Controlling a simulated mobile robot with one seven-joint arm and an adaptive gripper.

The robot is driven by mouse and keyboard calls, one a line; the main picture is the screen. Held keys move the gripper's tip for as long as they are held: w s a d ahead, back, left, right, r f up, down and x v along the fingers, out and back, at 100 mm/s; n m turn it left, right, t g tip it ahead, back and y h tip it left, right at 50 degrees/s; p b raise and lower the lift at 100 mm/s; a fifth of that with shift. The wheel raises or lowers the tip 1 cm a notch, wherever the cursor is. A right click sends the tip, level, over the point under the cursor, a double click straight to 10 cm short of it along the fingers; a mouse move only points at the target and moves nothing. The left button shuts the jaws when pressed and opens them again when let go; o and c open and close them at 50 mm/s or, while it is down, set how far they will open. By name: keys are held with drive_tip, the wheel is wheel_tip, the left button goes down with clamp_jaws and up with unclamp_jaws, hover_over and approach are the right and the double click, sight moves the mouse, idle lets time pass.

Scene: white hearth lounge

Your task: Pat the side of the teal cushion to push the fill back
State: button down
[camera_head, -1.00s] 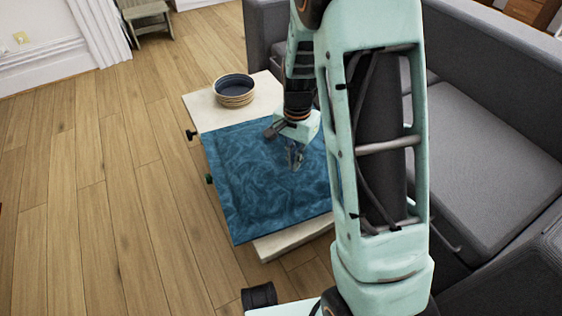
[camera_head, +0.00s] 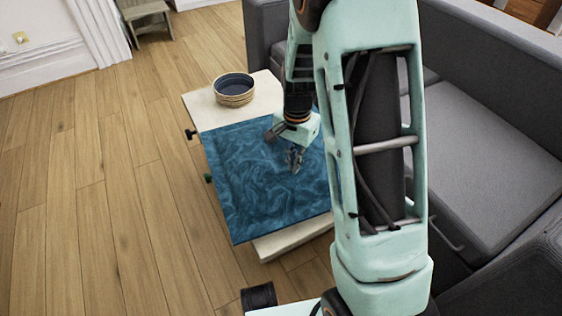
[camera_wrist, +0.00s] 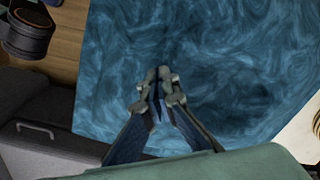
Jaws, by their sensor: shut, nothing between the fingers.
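The teal cushion (camera_head: 255,185) lies flat on a pale low table (camera_head: 290,240), with swirled blue-teal fabric, and covers most of the tabletop. My gripper (camera_head: 295,168) is over the right-hand part of the cushion in the head view, fingers pointing down. In the wrist view the cushion (camera_wrist: 240,60) fills most of the picture, and my gripper (camera_wrist: 158,78) has its fingertips together with nothing between them. I cannot tell whether the fingertips touch the fabric. My arm hides the cushion's right edge in the head view.
A round woven bowl (camera_head: 234,90) with a dark inside stands at the table's far end. A grey sofa (camera_head: 490,150) is close on the right. A small stool (camera_head: 147,18) stands at the back left. Wooden floor (camera_head: 90,180) is clear on the left.

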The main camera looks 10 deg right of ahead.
drive_tip(key=shift+f, duration=0.35)
drive_tip(key=shift+r, duration=0.15)
wheel_tip(320, 180, up, 9)
drive_tip(key=p, duration=0.7)
idle(0.4)
